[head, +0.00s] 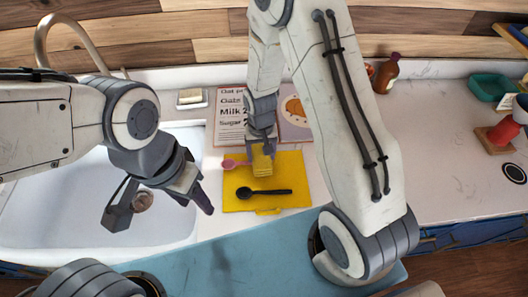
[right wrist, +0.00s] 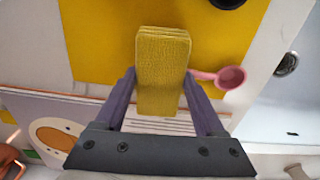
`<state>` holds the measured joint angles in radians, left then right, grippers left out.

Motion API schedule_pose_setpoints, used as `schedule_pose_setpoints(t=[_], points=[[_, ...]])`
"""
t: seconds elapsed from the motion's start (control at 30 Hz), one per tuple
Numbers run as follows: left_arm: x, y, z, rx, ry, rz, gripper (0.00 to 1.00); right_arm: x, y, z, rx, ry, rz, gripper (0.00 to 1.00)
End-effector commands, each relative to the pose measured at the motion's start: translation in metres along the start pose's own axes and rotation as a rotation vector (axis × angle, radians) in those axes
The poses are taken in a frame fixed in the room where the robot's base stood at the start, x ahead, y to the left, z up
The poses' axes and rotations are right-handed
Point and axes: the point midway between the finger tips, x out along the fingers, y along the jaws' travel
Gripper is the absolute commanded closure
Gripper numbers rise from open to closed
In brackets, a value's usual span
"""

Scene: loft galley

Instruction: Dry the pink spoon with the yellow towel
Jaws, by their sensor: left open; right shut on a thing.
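My right gripper (head: 261,146) is shut on a folded yellow towel (head: 262,161); in the right wrist view the towel (right wrist: 162,72) stands between the two fingers. The pink spoon (head: 232,164) lies at the upper left of a yellow mat, its bowl pointing left. In the right wrist view the bowl (right wrist: 230,77) shows to the right of the towel, and the handle runs behind the towel and finger. I cannot tell whether the towel touches the spoon. My left gripper (head: 160,208) is open and empty over the sink.
A black spoon (head: 264,192) lies on the yellow mat (head: 290,170). The white sink (head: 60,205) is on the left. A recipe board (head: 231,118) lies behind the mat. A brown bottle (head: 386,74) and teal container (head: 488,87) stand at the back right. The right counter is mostly clear.

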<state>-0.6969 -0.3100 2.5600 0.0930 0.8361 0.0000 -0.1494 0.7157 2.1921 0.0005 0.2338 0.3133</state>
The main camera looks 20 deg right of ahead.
Motion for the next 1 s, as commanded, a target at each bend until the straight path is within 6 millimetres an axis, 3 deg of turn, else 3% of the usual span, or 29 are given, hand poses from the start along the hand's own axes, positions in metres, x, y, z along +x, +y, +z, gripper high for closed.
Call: schedule_pose_setpoints(t=[0.27,0.47,1.0], points=[[-0.001,0.0,0.0,0.0,0.0,0.0,0.5,0.0,-0.009,0.002,0.016,0.0,0.0,0.73],[-0.017,0.001,-0.001,0.002,0.0,0.0,0.5,-0.032,-0.009,0.002,0.016,0.004,-0.001,0.73],[-0.048,0.004,-0.003,0.007,0.0,0.0,0.5,-0.067,-0.009,0.002,0.015,0.001,0.0,0.73]])
